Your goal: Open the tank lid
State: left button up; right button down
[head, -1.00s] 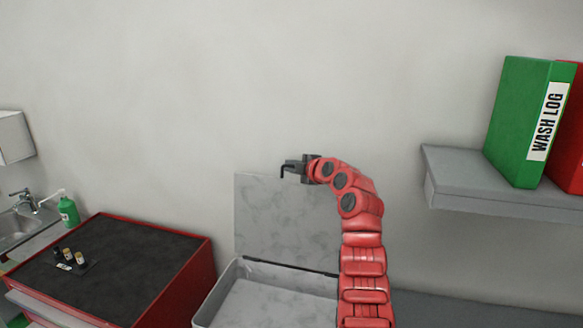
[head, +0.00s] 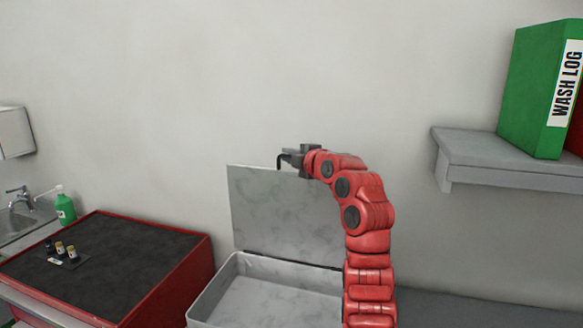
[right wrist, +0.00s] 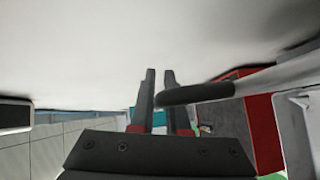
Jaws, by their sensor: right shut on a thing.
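The tank (head: 212,281) is an open pale grey box at the bottom middle of the head view. Its flat grey lid (head: 268,212) stands about upright along the back edge, hinged there. My right gripper (head: 287,156) is at the lid's top edge and is shut on the dark lid handle (head: 279,163). The dark curved handle also shows in the right wrist view (right wrist: 200,92), running to the fingers (right wrist: 158,100). My right arm hides the right part of the lid and tank. My left gripper is not in view.
A sink (head: 20,215) and green soap bottle (head: 65,209) are farther left. A grey shelf (head: 500,165) with a green binder (head: 535,95) juts out at right.

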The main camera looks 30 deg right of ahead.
jog(key=c, duration=0.9)
grip_release()
jog(key=shift+s, duration=0.1)
jog(key=shift+s, duration=0.2)
jog(key=shift+s+a+r+b, duration=0.1)
jog(key=shift+s+r+b, duration=0.55)
jog(key=shift+s, duration=2.15)
jog(key=shift+s+a+r+b, duration=0.15)
jog(key=shift+s+b, duration=0.95)
jog(key=shift+s, duration=1.65)
jog(key=shift+s+r+b, duration=0.4)
jog(key=shift+s+b, duration=0.45)
jog(key=shift+s, duration=1.95)
